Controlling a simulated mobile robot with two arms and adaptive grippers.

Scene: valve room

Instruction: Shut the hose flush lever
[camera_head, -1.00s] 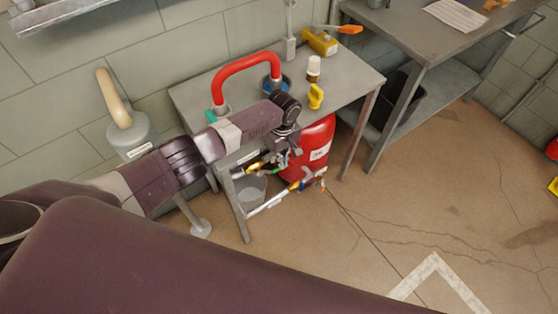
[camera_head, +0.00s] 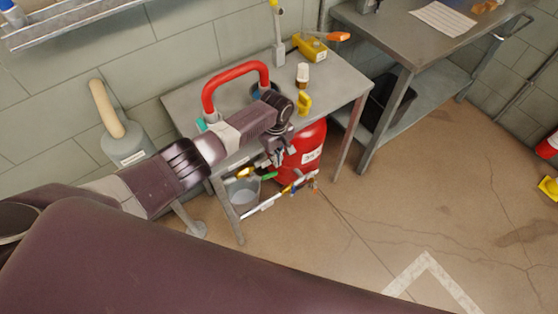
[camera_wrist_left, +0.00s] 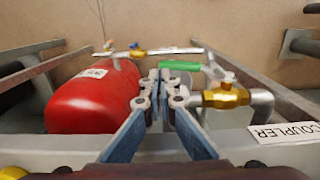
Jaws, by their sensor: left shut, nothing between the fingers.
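My left gripper (camera_head: 276,158) is shut and empty at the front edge of the small grey table. In the left wrist view its fingertips (camera_wrist_left: 160,82) point past the table edge. Just beyond and right of them is a green lever handle (camera_wrist_left: 180,66), close to the right finger; I cannot tell whether they touch. The green handle also shows in the head view (camera_head: 270,176). A brass valve (camera_wrist_left: 226,97) on a grey pipe sits right of the fingers, near a label reading COUPLER (camera_wrist_left: 285,132). No flush label is readable. My right gripper is not in view.
A red tank (camera_wrist_left: 92,98) stands close left of the fingers. A pipe with small valves (camera_head: 275,198) runs low beyond. A grey bucket (camera_head: 243,192) is under the table (camera_head: 335,95), which carries a red hose (camera_head: 232,78) and a yellow item (camera_head: 304,103).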

